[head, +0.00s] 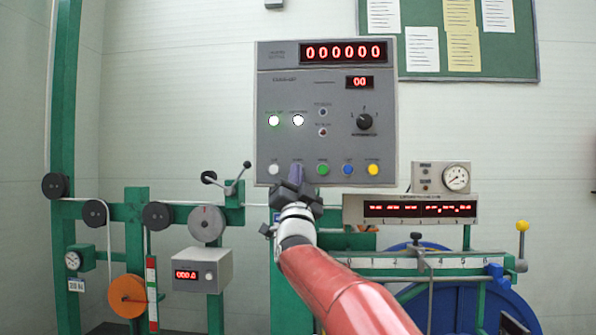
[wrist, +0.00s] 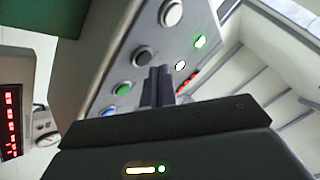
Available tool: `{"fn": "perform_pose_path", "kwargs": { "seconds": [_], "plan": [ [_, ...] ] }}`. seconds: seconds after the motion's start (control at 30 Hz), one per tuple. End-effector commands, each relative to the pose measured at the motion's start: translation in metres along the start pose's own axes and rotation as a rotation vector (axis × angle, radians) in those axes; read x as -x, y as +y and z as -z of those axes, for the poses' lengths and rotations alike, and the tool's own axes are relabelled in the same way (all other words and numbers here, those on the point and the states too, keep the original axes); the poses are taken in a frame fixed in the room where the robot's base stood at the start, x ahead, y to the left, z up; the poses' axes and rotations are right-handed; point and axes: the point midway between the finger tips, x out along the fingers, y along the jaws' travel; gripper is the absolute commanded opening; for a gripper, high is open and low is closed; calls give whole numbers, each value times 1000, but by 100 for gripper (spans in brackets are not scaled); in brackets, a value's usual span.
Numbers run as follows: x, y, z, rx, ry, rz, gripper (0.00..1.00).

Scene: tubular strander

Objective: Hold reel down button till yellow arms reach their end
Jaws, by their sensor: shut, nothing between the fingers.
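The grey control panel (head: 326,140) hangs at the centre of the head view, with a bottom row of white, green, blue and yellow buttons. My gripper (head: 296,174) is shut and empty at that row, between the white button (head: 274,169) and the green button (head: 322,169). It covers most of the button there. In the wrist view, my shut fingers (wrist: 157,86) point at the panel, close to a dark button (wrist: 145,56). I cannot tell whether they touch it. The button labels are too small to read. I cannot make out yellow arms in either view.
Two lamps (head: 286,120) on the panel are lit. A red display box (head: 415,209) and a gauge (head: 455,178) stand lower right. Below are a ruler, a large blue wheel (head: 455,300) and a yellow-knobbed lever (head: 521,240). Green posts with pulleys stand left.

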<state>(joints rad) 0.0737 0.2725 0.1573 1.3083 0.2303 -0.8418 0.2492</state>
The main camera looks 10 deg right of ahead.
Motion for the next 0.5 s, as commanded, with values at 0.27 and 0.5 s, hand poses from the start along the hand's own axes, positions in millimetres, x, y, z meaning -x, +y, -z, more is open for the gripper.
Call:
{"fn": "perform_pose_path", "kwargs": {
  "seconds": [0.27,0.5],
  "plan": [
    [0,0,0,0,0,0,0],
    [-4,3,-3,0,0,0,0]
  ]
}}
